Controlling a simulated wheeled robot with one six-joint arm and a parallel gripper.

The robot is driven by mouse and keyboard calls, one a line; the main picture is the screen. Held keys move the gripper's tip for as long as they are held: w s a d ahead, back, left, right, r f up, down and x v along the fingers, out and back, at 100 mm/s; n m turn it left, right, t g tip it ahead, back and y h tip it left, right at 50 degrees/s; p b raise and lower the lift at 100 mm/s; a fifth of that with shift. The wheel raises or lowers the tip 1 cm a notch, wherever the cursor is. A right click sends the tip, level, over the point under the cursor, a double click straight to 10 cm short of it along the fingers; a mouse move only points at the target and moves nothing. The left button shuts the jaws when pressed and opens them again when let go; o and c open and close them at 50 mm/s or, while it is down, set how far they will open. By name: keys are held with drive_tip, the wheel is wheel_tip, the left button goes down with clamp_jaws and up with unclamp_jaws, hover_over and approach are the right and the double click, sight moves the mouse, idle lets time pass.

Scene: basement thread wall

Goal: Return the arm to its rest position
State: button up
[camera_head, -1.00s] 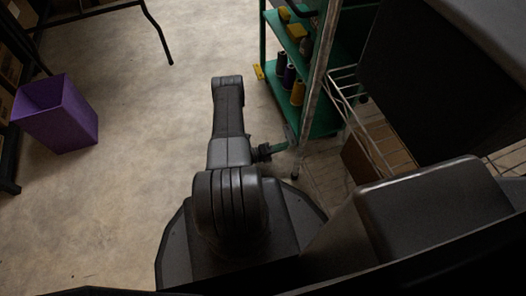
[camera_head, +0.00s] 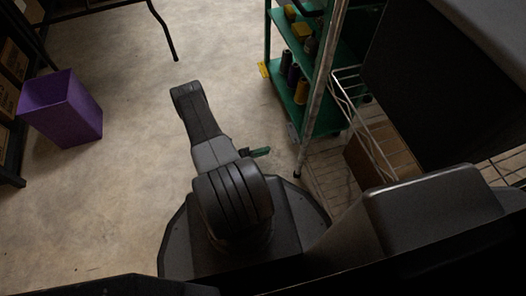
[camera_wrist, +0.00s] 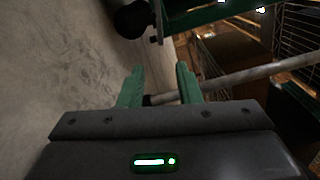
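My gripper (camera_head: 264,151) shows in the head view as a small green tip to the right of my arm, over the floor and left of the green cart. In the wrist view my gripper (camera_wrist: 159,76) has its two green fingers apart with nothing held between them. A pale pole passes beyond the fingers, not gripped. My arm is folded above my base in the head view, its elbow up and leaning left.
The green shelf cart (camera_head: 322,121) holds several thread spools and has a pale pole (camera_head: 322,85) at its front. A wire rack (camera_head: 362,120) stands to the right. A purple bin (camera_head: 62,108) stands at left. A dark table leg (camera_head: 162,32) is at the top. The middle floor is clear.

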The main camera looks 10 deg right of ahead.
sight(293, 142)
idle(0.5)
drive_tip(key=shift+w+d+b, duration=0.15)
drive_tip(key=shift+d+b, duration=0.1)
drive_tip(key=shift+d, duration=2.05)
drive_tip(key=shift+w+d+b, duration=0.2)
drive_tip(key=shift+d+b, duration=0.1)
drive_tip(key=shift+d, duration=2)
drive_tip(key=shift+w+d+b, duration=0.15)
drive_tip(key=shift+d+b, duration=0.1)
drive_tip(key=shift+d, duration=2.05)
drive_tip(key=shift+a+r, duration=0.1)
drive_tip(key=shift+a, duration=0.4)
drive_tip(key=a, duration=0.4)
drive_tip(key=a+p, duration=0.1)
drive_tip(key=a, duration=0.3)
drive_tip(key=s+a, duration=0.1)
drive_tip(key=a, duration=0.3)
drive_tip(key=shift+a+p, duration=0.3)
drive_tip(key=shift+a, duration=0.05)
drive_tip(key=d, duration=0.4)
drive_tip(key=d+b, duration=0.1)
drive_tip(key=d, duration=0.4)
drive_tip(key=w+d+b, duration=0.1)
drive_tip(key=d, duration=0.4)
drive_tip(key=shift+a+r+n, duration=0.1)
drive_tip(key=shift+a+n, duration=0.05)
drive_tip(key=shift+n, duration=0.25)
drive_tip(key=shift+w+r+n, duration=0.1)
drive_tip(key=shift+r+n, duration=0.3)
drive_tip(key=shift+n, duration=0.7)
